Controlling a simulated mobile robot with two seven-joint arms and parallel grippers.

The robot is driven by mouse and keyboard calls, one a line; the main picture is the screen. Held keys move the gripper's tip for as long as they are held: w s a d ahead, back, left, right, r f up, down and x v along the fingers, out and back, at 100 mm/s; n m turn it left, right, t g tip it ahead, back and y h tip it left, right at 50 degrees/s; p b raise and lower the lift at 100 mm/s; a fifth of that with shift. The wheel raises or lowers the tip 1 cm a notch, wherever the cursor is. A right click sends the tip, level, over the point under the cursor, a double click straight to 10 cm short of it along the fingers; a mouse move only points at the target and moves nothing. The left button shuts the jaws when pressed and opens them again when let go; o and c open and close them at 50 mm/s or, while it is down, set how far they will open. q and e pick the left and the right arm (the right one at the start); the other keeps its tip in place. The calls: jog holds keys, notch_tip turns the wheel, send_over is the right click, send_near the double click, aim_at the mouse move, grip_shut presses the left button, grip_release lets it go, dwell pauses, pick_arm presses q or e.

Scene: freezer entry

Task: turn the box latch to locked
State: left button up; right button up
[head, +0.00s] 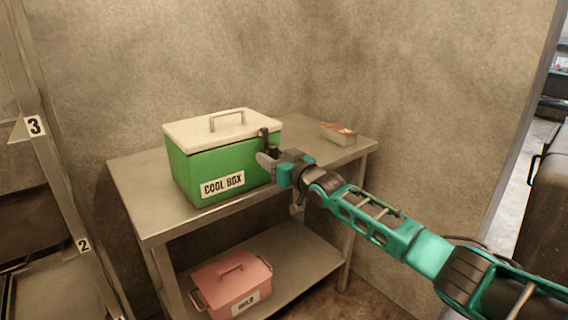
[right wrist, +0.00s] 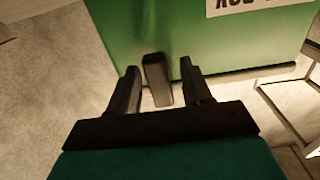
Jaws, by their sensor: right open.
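The green cool box (head: 205,172) with a cream lid (head: 220,128) and a lid handle stands on the upper shelf of a metal table. Its dark latch (head: 264,138) stands roughly upright at the box's right end, its lower part hidden by my gripper. My right gripper (head: 268,160) is open at that end, close to the latch. In the right wrist view, the dark latch bar (right wrist: 157,80) shows between the two spread fingers of my right gripper (right wrist: 160,72), with gaps on both sides. The green box wall (right wrist: 200,30) is just beyond. My left gripper is out of view.
A small tray with a brownish top (head: 340,133) sits at the table's back right. A pink lidded box (head: 232,285) is on the lower shelf. A numbered rack (head: 75,215) stands at the left, a doorway at the right. The table front (head: 165,222) is clear.

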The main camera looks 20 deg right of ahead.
jog(key=shift+s+d, duration=0.1)
jog(key=shift+s, duration=0.25)
pick_arm(q)
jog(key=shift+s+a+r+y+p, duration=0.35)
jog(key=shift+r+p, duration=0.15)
jog(key=shift+p, duration=0.5)
pick_arm(e)
jog(key=v, duration=1.2)
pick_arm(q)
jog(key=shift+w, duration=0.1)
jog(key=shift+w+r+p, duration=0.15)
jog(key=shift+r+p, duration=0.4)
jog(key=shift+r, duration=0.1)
pick_arm(e)
jog(key=s+a+f+g+h, duration=0.1)
jog(key=s+a+f+g, duration=0.2)
jog(key=s+f, duration=0.9)
jog(key=s+a+f+g+h, duration=0.2)
jog(key=s+a+f+g, duration=0.1)
jog(key=s+f, duration=1)
jog(key=s+a, duration=0.1)
jog(key=s, duration=0.3)
jog(key=shift+s+a+f+m+h, duration=0.15)
jog(key=shift+s+f+m+h, duration=0.15)
jog(key=shift+s+m, duration=0.1)
